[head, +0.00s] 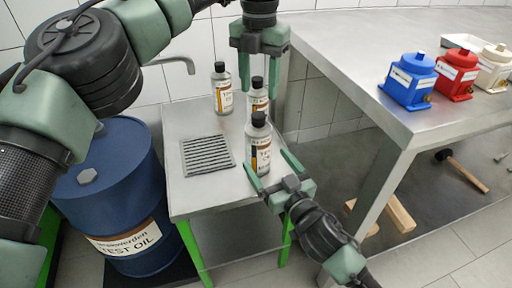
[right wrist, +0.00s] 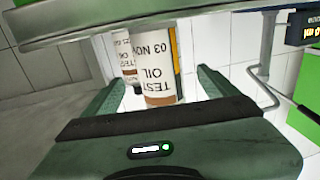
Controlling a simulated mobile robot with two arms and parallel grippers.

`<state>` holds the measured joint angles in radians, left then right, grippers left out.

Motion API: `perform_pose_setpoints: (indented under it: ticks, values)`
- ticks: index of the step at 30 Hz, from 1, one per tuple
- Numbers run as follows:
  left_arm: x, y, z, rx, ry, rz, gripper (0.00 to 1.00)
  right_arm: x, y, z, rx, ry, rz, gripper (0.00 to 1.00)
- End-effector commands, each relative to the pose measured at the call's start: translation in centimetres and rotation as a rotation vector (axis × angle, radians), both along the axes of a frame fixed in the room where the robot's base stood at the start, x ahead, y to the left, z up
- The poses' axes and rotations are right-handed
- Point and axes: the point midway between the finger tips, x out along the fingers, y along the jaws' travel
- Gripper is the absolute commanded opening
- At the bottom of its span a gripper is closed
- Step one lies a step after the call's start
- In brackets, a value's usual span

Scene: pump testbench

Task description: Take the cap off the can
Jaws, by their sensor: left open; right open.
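Three white-and-grey oil cans with black caps stand upright on a small metal table (head: 205,200): a front can (head: 260,150), a middle can (head: 259,103) and a back can (head: 222,95). The front can's cap (head: 258,119) is on. My right gripper (head: 265,160) is open, with its fingers on either side of the front can's body. In the right wrist view the front can (right wrist: 161,75) appears upside down between the open fingers, and its cap is out of view. My left gripper (head: 259,85) is open, pointing down, above and behind the front can's cap in the picture.
A slotted grate (head: 207,156) lies left of the cans. A blue test oil drum (head: 115,190) stands at the left. A steel workbench (head: 350,70) at the right holds blue (head: 409,80), red (head: 457,75) and cream (head: 494,69) units. A hammer (head: 460,170) lies beneath it.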

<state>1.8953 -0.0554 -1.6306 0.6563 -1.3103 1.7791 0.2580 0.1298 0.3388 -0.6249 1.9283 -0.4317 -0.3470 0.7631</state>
Motion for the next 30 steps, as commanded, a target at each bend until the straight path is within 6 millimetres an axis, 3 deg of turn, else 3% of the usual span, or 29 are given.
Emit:
perform_pose_setpoints:
  ticks: [9,22,30]
  values:
    - [0.0,0.0,0.0,-0.001,0.0,0.0,0.49,4.2,2.1,0.1,0.0,-0.002,0.0,0.88]
    - [0.0,0.0,0.0,-0.001,0.0,0.0,0.49,5.0,2.6,0.1,0.0,-0.001,0.001,0.88]
    - [0.0,0.0,0.0,-0.001,0.0,0.0,0.49,5.0,2.5,0.1,0.0,-0.001,0.0,0.13]
